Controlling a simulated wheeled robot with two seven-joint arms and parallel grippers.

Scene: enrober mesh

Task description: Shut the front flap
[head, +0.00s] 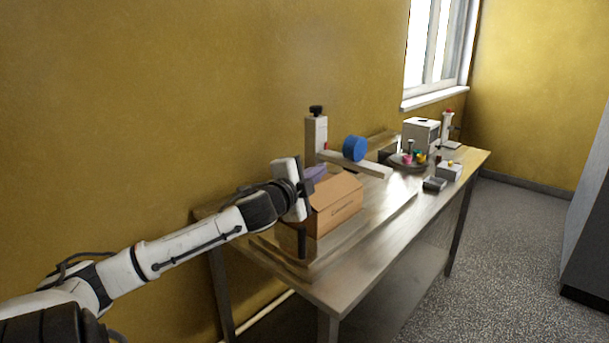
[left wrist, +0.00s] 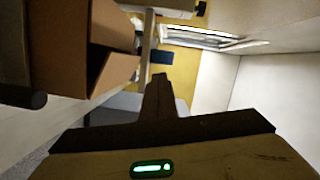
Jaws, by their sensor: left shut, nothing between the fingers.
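A brown cardboard box (head: 336,222) with printing on its side stands on the near end of the metal table. Its top is at least partly open, with a lighter flap (head: 338,193) slanting along the printed side. Something purple (head: 316,173) shows at its top. My left gripper (head: 302,243) is shut and empty, pointing down at the near end of the box; I cannot tell whether it touches. In the left wrist view the shut fingers (left wrist: 158,90) show, with the box (left wrist: 60,45) and an angled flap (left wrist: 115,72) to their left. My right gripper is out of view.
Behind the box stand a white post (head: 316,138) with a horizontal arm and a blue disc (head: 354,148). Farther along the metal table (head: 420,215) are a round tray with coloured items, a white machine (head: 420,131) and small boxes.

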